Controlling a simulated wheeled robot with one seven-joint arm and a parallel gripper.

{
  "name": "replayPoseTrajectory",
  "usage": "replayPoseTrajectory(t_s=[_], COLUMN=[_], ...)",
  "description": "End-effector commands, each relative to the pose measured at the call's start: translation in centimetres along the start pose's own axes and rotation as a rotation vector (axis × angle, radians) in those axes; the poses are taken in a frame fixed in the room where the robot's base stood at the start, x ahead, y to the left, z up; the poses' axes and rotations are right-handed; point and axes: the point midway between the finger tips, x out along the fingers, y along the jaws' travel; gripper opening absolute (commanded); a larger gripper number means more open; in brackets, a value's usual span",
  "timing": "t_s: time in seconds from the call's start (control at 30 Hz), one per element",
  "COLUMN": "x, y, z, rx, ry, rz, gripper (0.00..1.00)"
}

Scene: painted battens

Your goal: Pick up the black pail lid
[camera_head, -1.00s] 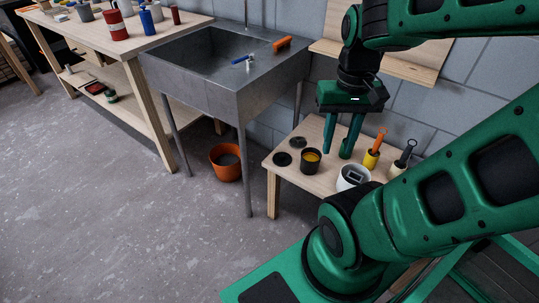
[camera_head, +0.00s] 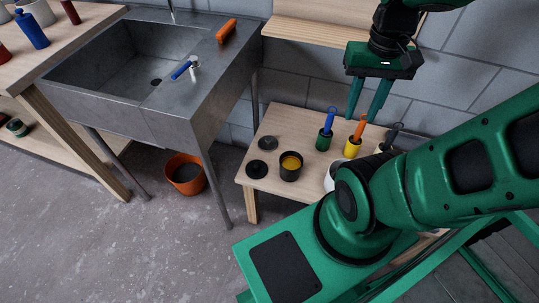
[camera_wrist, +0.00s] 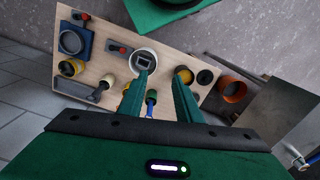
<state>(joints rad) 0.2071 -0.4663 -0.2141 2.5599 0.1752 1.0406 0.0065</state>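A flat black lid (camera_head: 257,169) lies on the low wooden table, near its left front corner. A second, dark grey disc (camera_head: 267,143) lies just behind it. A black pail with yellow paint (camera_head: 290,166) stands open to the right of the black lid. In the wrist view, the black lid (camera_wrist: 205,77) lies beside the yellow-filled pail (camera_wrist: 183,75), to the right of my fingers. My gripper (camera_head: 366,98) is open and empty, held above the back of the table, to the right of the lid. It also shows open in the wrist view (camera_wrist: 160,95).
Pots with blue (camera_head: 325,135), orange (camera_head: 354,146) and dark handles stand along the table's back right. A white pail (camera_head: 331,177) is partly hidden by my arm. A metal sink (camera_head: 170,110) and an orange bucket (camera_head: 185,174) are to the left.

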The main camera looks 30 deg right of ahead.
Motion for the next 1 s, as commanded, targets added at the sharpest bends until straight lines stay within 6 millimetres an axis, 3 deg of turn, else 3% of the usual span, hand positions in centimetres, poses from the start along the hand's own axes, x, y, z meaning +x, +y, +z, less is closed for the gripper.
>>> replayPoseTrajectory(t_s=[0.4,0.53,0.67,1.0], x=[0.0,-0.4,0.1,4.3], y=[0.0,0.5,0.2,-4.3], z=[0.0,0.8,-0.7,-7.3], rx=[-0.001,-0.016,-0.1,-0.6], ry=[0.0,0.012,0.012,0.009], rz=[0.0,-0.005,0.011,0.076], gripper=[0.31,0.62,0.92,0.92])
